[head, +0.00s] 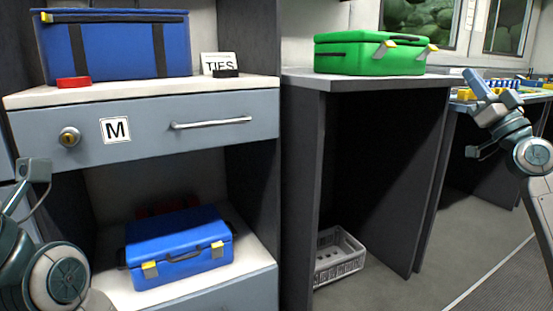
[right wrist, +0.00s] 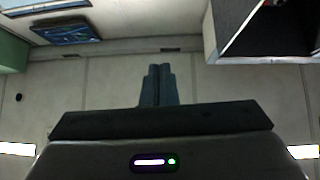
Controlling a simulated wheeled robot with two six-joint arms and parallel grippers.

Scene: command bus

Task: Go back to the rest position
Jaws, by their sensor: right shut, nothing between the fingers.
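My right gripper (head: 469,76) is raised at the right side of the head view, its fingers pointing up and to the left. In the right wrist view its two fingers (right wrist: 158,68) lie together, shut and empty, with a pale panelled surface behind them. Part of my left arm shows at the lower left of the head view. The fingers of my left gripper are outside the picture.
A green case (head: 370,54) stands on the grey counter (head: 340,80). A blue bag (head: 115,45) sits above the drawer marked M (head: 200,130). A blue case (head: 180,248) lies on the lower shelf. A grey crate (head: 338,256) is under the counter. Floor is clear at right.

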